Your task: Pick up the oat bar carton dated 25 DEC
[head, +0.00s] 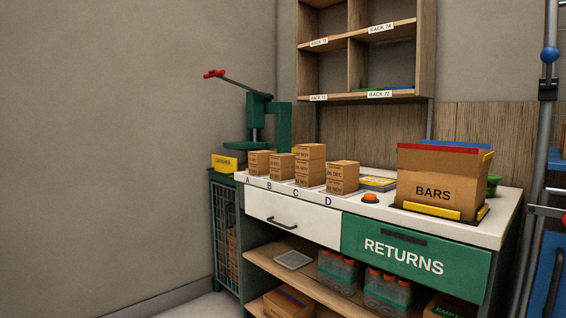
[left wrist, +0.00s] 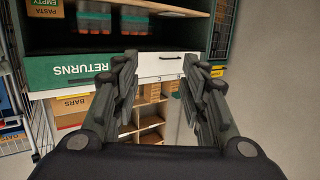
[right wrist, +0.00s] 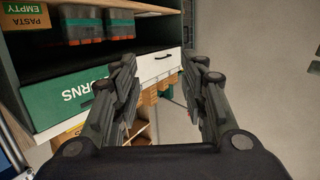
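Small brown cartons stand on the white counter (head: 259,182) in stacks behind the letters A, B, C and D. Stack A (head: 260,162) and stack B (head: 281,166) are low, stack C (head: 310,165) is the tallest, and stack D (head: 342,177) is two high. A date on stack D seems to end in DEC; stack C seems to read NOV. The exact dates are too small to read surely. My left gripper (left wrist: 160,60) and right gripper (right wrist: 158,64) are open and empty, apart from the cartons. Neither shows in the head view.
A brown BARS box (head: 433,190) stands at the counter's right. An orange button (head: 370,198) and a yellow-edged tray (head: 378,184) lie left of it. A green press (head: 262,125) stands behind stack A. A wall rack (head: 362,98) hangs above. Below are a white drawer (head: 310,218) and green RETURNS panel (head: 400,275).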

